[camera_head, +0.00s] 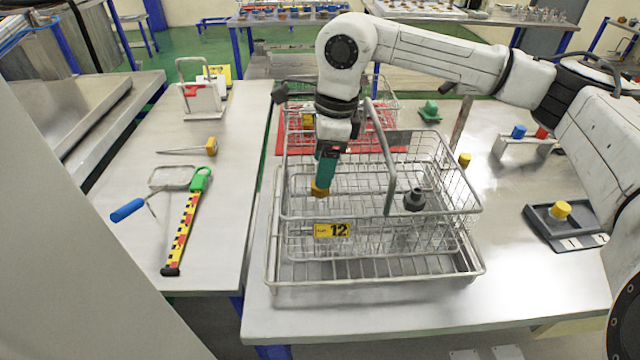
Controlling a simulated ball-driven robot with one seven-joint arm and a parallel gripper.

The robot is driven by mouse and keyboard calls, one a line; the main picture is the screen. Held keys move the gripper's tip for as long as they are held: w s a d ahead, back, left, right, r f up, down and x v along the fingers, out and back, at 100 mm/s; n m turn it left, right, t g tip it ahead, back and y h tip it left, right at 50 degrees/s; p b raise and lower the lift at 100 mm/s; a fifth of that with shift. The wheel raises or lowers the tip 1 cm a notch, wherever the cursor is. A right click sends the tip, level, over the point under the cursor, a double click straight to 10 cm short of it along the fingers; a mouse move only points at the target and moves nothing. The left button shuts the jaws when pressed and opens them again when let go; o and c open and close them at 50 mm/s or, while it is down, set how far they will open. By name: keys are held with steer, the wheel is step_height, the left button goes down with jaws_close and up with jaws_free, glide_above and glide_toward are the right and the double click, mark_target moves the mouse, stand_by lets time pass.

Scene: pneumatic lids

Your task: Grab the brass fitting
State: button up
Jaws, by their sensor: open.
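My gripper (323,176) points down into the wire basket (345,216) and is open. Its teal lower part is seen from the side, so the gap between the fingers is hidden. A brass-orange piece (320,188) shows right at its lower end. I cannot tell whether this is the brass fitting between or behind the fingers, or part of the fingertips. A dark grey fitting (414,200) is in the right part of the basket, apart from my gripper. The basket carries a yellow tag marked 12.
The basket stands in a wire tray (375,283) on the steel table. Its raised handle (388,165) is just right of my gripper. A red mat (400,149) lies behind. A dark holder (568,230) with a yellow knob stands right. The left table holds a tape-like tool (183,230).

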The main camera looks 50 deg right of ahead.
steer(key=f, duration=0.4)
steer(key=shift+w+a+p, duration=0.2)
steer(key=shift+a+p, duration=0.05)
steer(key=shift+p, duration=0.05)
steer(key=shift+c, duration=0.3)
steer(key=c, duration=1)
steer(key=shift+r, duration=0.1)
steer(key=shift+c, duration=0.9)
steer(key=shift+r, duration=0.1)
